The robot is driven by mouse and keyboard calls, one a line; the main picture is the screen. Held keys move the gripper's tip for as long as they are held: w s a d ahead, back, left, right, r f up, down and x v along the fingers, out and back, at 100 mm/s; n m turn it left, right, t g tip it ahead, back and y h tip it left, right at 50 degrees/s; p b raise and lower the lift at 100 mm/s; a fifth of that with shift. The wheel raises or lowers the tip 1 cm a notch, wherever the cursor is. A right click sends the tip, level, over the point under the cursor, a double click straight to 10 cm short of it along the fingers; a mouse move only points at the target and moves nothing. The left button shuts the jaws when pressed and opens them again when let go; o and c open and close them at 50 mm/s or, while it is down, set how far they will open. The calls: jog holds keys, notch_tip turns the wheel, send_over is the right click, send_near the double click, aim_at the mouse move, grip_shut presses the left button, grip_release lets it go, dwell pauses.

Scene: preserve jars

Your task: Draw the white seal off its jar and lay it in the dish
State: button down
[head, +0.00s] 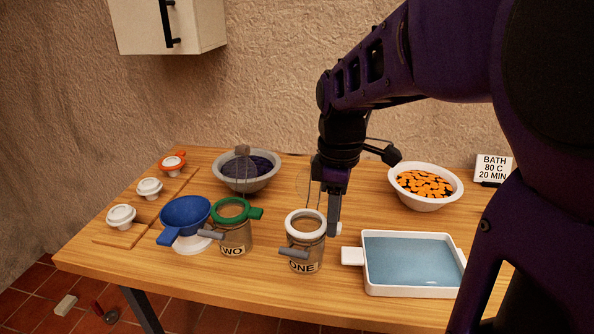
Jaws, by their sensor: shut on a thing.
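The white seal (290,224) is a ring with a tab, lying around the mouth of the glass jar labelled ONE (306,259). It looks seated at the rim; I cannot tell whether it is lifted at all. My gripper (335,229) points down at the right side of this jar and is shut on the seal's tab. The finger hides part of the tab. A white rectangular dish (458,266) with blue liquid in it stands to the right, apart from the jar. Its side handle points toward the jar.
Jar TWO (235,240) with a green seal (254,214) stands close on the left, beside a blue funnel (184,213). Lids lie on a board (116,238). A dark-filled bowl (246,184), a whisk and a bowl of orange pieces (425,204) stand behind.

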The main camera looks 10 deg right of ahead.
jog(key=shift+r+p, duration=0.85)
jog(key=shift+r, duration=0.3)
jog(key=shift+r, duration=0.1)
notch_tip(320, 180, up, 4)
jog(key=p, duration=0.3)
jog(key=shift+p, duration=0.35)
